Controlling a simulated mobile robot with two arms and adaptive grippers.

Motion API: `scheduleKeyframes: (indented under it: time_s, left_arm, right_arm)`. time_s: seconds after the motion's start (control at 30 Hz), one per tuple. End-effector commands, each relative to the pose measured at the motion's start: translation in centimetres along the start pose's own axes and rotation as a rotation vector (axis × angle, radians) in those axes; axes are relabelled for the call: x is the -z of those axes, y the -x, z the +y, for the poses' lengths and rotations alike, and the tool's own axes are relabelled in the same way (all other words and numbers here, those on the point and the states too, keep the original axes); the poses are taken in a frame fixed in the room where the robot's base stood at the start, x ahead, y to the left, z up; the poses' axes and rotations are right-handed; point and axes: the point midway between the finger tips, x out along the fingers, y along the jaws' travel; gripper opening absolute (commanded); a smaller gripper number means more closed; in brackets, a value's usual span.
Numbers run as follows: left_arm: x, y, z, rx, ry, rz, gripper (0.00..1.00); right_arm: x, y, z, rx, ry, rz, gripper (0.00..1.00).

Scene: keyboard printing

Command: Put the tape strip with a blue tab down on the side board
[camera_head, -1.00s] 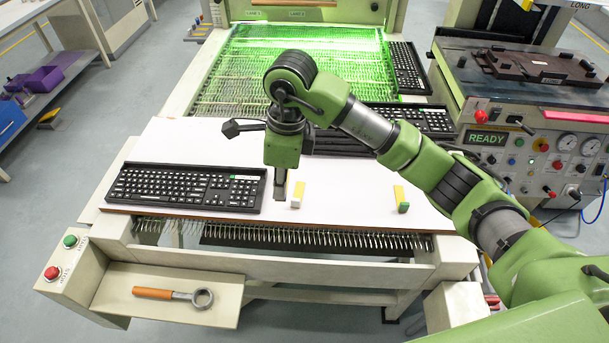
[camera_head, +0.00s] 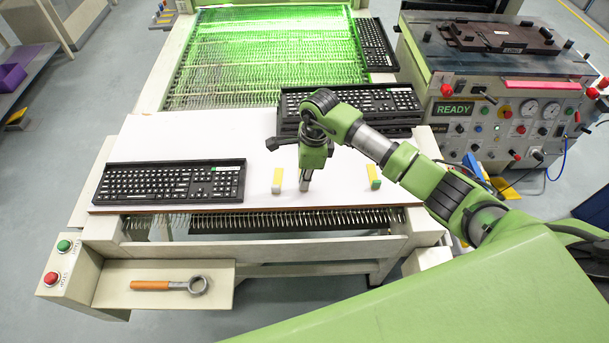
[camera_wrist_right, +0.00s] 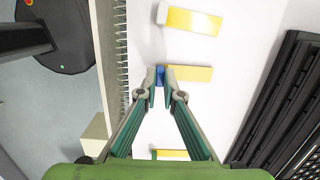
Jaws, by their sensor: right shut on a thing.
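My right gripper (camera_head: 305,187) points down over the front part of the white side board (camera_head: 190,137). In the right wrist view its fingertips (camera_wrist_right: 161,80) are shut on the blue tab (camera_wrist_right: 160,75) of a yellow tape strip (camera_wrist_right: 190,73). The strip extends toward the keyboard stack; whether it touches the board is unclear. In the head view this strip is hidden. A strip with a white tab (camera_head: 277,180) lies left of the gripper, and one with a green tab (camera_head: 374,176) lies to its right. My left gripper is out of view.
A black keyboard (camera_head: 170,182) lies on the board's left side. Stacked keyboards (camera_head: 350,103) stand behind the gripper. A metal comb rail (camera_head: 290,221) runs below the board's front edge. The board between the two loose strips is otherwise clear.

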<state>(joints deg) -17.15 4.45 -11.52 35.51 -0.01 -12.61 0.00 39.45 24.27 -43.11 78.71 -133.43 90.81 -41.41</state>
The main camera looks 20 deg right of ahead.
Motion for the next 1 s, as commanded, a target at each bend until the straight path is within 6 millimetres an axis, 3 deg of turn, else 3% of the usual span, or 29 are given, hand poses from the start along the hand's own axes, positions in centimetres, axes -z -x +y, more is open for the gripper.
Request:
scheduleKeyframes:
  time_s: [0.37, 0.4, 0.47, 0.83, 1.0]
  left_arm:
    - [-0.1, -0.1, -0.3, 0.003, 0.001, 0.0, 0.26]
    - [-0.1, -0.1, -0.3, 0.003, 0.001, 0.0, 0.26]
    - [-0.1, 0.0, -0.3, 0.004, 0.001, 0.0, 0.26]
    - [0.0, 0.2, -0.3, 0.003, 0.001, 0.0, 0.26]
    - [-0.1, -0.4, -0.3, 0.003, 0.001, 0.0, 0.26]
  right_arm:
    - [0.1, -0.7, 0.0, 0.001, 0.001, 0.0, 0.0]
    - [0.0, -0.6, 0.0, 0.001, 0.001, -0.001, 0.12]
    - [0.0, -0.6, 0.0, 0.001, 0.001, -0.001, 0.24]
    - [0.0, -0.3, 0.0, 0.0, 0.001, -0.001, 0.24]
    - [0.0, 1.5, -0.2, 0.006, 0.002, -0.002, 0.24]
